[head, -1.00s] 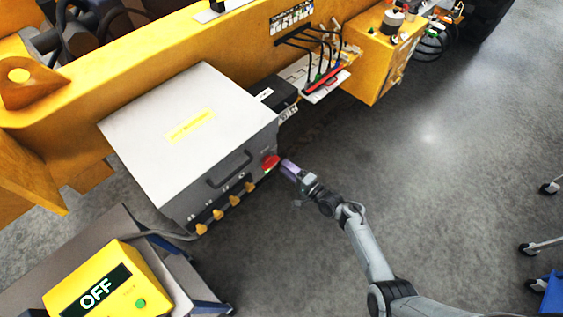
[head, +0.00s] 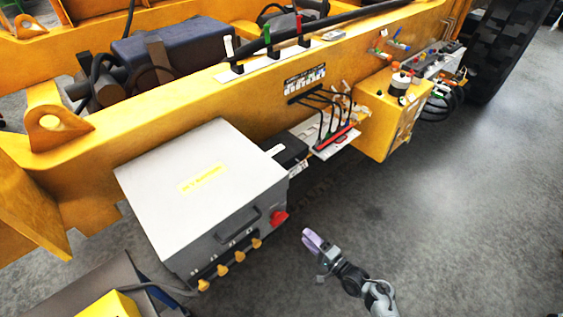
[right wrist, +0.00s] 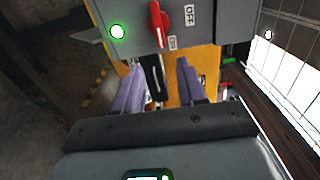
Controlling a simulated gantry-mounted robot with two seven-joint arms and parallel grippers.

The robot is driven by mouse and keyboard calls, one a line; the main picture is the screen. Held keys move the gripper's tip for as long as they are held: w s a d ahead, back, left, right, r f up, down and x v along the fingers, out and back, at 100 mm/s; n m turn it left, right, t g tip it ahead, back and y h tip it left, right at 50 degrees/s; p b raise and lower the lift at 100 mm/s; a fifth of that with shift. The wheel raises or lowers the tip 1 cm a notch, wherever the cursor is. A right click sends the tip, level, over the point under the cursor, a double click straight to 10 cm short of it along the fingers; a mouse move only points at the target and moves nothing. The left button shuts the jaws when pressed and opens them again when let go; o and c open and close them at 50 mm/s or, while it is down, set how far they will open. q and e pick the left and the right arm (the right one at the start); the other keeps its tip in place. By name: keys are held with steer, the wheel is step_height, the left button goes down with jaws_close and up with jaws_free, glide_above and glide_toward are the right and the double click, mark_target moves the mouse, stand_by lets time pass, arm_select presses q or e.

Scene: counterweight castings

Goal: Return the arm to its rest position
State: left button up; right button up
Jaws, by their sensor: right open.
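My right gripper (head: 312,240) is in the lower middle of the head view, to the right of and apart from the grey box's red switch. In the right wrist view its two purple fingers (right wrist: 158,90) stand apart with nothing between them. The grey box (head: 207,190) has a pale lid, a dark handle and several orange knobs. Its red rotary switch (head: 279,218) is on the right end of its front. The red handle (right wrist: 158,24) also shows in the right wrist view, beside an OFF label and a lit green lamp (right wrist: 117,31). My left gripper is not seen.
A yellow machine frame (head: 220,90) runs behind the box, with coloured levers above it. A yellow block (head: 390,118) and a red-edged tray with black cables (head: 332,143) are right of the box. A yellow box (head: 108,305) is at lower left. The floor at right is open.

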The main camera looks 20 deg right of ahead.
steer(key=s+a+f+n+g, duration=0.2)
steer(key=s, duration=0.4)
steer(key=s+a+f+n+g, duration=0.2)
steer(key=s, duration=0.4)
steer(key=s+d+r+n+g+h, duration=0.1)
steer(key=s+r+n+g+h, duration=0.7)
steer(key=s+r+n, duration=0.6)
step_height(320, 180, up, 12)
steer(key=m+g+y+p, duration=0.1)
steer(key=m+p, duration=0.1)
steer(key=p, duration=1.1)
steer(key=shift+s+r, duration=0.2)
